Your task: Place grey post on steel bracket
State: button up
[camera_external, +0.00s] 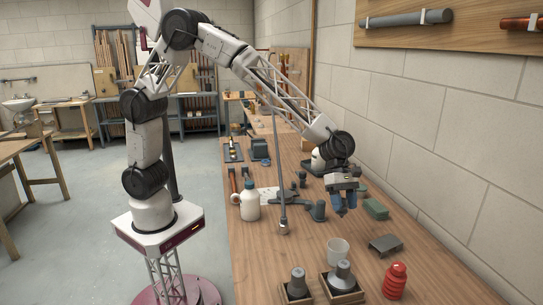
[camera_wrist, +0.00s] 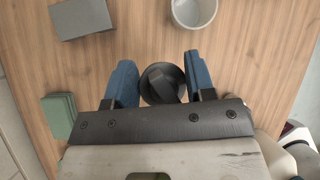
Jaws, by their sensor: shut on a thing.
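My gripper (camera_external: 346,203) points down over the right side of the workbench, with its blue fingers shut. In the wrist view, the dark round top of the grey post (camera_wrist: 163,84) shows between the two fingers (camera_wrist: 163,90), which touch its sides. In the external view the fingers hide the held post, and I cannot tell whether it is clear of the bench. The steel bracket (camera_external: 386,244), a low grey angular piece, lies on the bench in front of and to the right of my gripper. It also shows at the top left of the wrist view (camera_wrist: 82,18).
A pale cup (camera_external: 338,251) stands left of the bracket. A green block (camera_external: 376,209) lies right of my gripper. A red ribbed bottle (camera_external: 395,280) and two boxed grey fittings (camera_external: 342,277) stand nearer the front. Another dark upright piece (camera_external: 318,211) stands left of my gripper.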

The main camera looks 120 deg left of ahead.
jog(key=shift+s+a+f+n, duration=0.1)
jog(key=shift+a+f+n, duration=0.15)
jog(key=shift+n, duration=0.4)
jog(key=shift+a+f+n, duration=0.2)
jog(key=shift+f+n, duration=0.05)
jog(key=shift+n, duration=0.4)
send_over(390, 244)
jog(key=shift+f, duration=0.75)
jog(key=shift+f, duration=1.75)
jog(key=shift+f, duration=0.1)
jog(key=o, duration=1)
